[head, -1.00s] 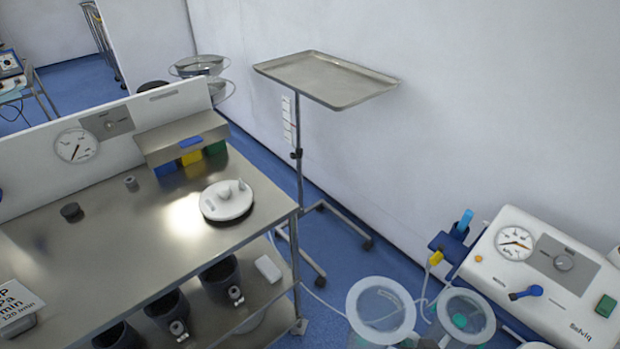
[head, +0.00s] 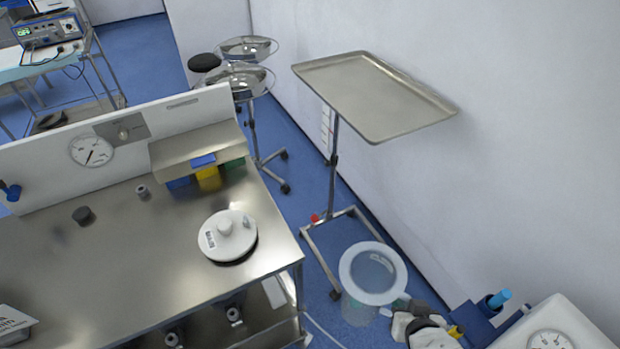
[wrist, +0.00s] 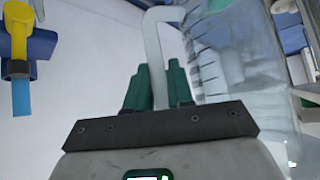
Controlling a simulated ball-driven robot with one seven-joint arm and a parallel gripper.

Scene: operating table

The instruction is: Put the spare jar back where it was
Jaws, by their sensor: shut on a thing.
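The clear jar (head: 360,307) with a white ring rim hangs near the foot of the tray stand in the head view. My gripper (head: 405,308) is at the jar's lower right, its fingers hard to make out there. In the wrist view my gripper (wrist: 158,88) has its green fingers shut on a white bent handle (wrist: 153,40). The clear ribbed jar body (wrist: 225,50) shows to the right of the handle. The jar's underside is hidden, so I cannot tell whether it touches anything.
A steel workstation (head: 120,250) with a white round lid (head: 228,240) stands at left. A tray stand (head: 375,95) rises behind the jar. A white unit (head: 555,325) with a blue tube (head: 500,298) is at lower right. Blue floor (head: 300,215) shows between workstation and stand.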

